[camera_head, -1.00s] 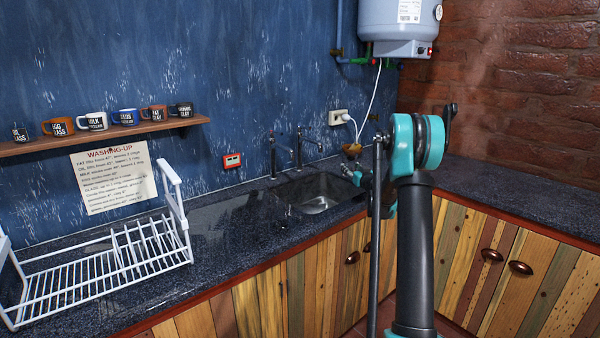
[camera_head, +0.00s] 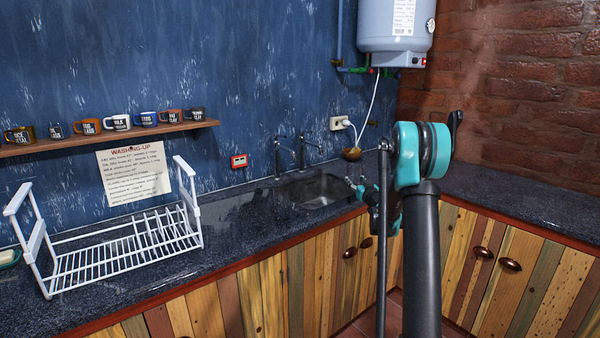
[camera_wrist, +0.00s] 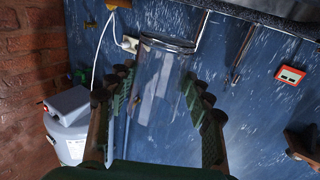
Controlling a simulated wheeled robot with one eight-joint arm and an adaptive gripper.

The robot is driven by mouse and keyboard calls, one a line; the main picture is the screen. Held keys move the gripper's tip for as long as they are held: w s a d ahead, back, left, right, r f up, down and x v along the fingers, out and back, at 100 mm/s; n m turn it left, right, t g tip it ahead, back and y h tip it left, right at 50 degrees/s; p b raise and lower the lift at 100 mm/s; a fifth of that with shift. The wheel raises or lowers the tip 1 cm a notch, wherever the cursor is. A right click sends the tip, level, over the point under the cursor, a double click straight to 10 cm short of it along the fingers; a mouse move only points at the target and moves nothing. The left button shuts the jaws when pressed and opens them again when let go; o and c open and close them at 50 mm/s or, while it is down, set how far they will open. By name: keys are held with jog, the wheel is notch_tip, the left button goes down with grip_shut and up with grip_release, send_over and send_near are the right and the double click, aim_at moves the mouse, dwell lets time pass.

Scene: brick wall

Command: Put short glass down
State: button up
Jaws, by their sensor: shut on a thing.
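The short glass (camera_wrist: 160,88) is clear and see-through in the wrist view. It sits between the two fingers of my gripper (camera_wrist: 157,80), which is shut on it. The wall shows behind the glass, and I see no surface touching it. In the head view my gripper (camera_head: 366,192) is small and partly hidden behind my arm, by the right side of the sink. The glass cannot be made out there.
A white dish rack (camera_head: 130,262) stands on the dark counter (camera_head: 245,230) at left. The sink (camera_head: 318,190) and taps are at the back. Several mugs line a wall shelf (camera_head: 60,146). A water heater (camera_head: 395,25) hangs at the corner. Counter between rack and sink is clear.

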jog(key=s+a+f+h, duration=0.1)
jog(key=s, duration=0.3)
jog(key=s+a+f+m+h, duration=0.1)
jog(key=s+a, duration=0.1)
jog(key=s, duration=0.2)
jog(key=s+a+f+m+h, duration=0.1)
jog(key=s+a, duration=0.1)
jog(key=s, duration=0.3)
jog(key=shift+a+f, duration=0.15)
jog(key=shift+f, duration=0.25)
